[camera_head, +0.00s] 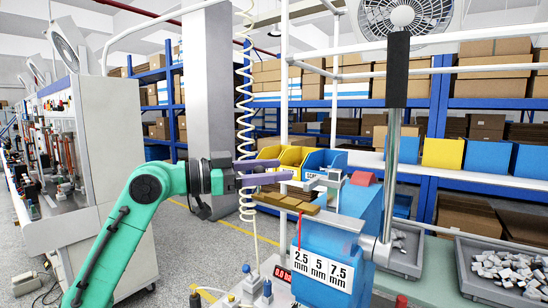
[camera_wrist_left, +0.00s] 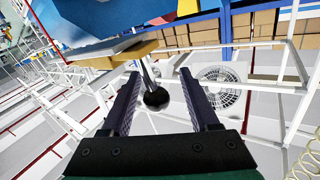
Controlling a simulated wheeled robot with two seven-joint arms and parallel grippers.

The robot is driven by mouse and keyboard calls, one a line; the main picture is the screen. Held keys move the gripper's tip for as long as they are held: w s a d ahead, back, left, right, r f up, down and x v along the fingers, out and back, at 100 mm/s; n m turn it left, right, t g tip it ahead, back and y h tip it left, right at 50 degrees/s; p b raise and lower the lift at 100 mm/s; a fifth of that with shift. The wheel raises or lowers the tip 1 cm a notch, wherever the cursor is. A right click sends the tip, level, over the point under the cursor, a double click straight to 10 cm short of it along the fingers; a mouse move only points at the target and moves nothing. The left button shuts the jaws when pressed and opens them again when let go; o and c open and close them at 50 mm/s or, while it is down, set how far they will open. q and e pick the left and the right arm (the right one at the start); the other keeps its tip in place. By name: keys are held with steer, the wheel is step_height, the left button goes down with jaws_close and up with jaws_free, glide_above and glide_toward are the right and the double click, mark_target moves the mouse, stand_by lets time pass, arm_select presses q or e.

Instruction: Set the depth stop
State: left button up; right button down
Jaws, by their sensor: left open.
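The blue machine (camera_head: 362,205) stands right of centre in the head view. A white label plate (camera_head: 324,268) on its front reads 2.5, 5 and 7.5 mm. A thin red strip (camera_head: 299,230) hangs above the 2.5. My left gripper (camera_head: 285,171) is open, left of the machine's upper part. In the left wrist view, a black ball knob (camera_wrist_left: 156,98) on a short rod lies between the open fingers (camera_wrist_left: 159,80), with gaps on both sides. The knob cannot be made out in the head view. My right gripper is out of view.
A tall steel lever with a black grip (camera_head: 397,70) rises at the machine's right. A coiled hose (camera_head: 244,120) hangs behind my left gripper. Yellow and blue bins (camera_head: 292,157) stand beyond. Grey trays of white parts (camera_head: 500,262) lie at right.

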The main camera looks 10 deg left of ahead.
arm_select(q)
steer(key=shift+d, duration=0.4)
steer(key=shift+a, duration=0.15)
jaws_close()
steer(key=shift+r, duration=0.1)
stand_by(0.9)
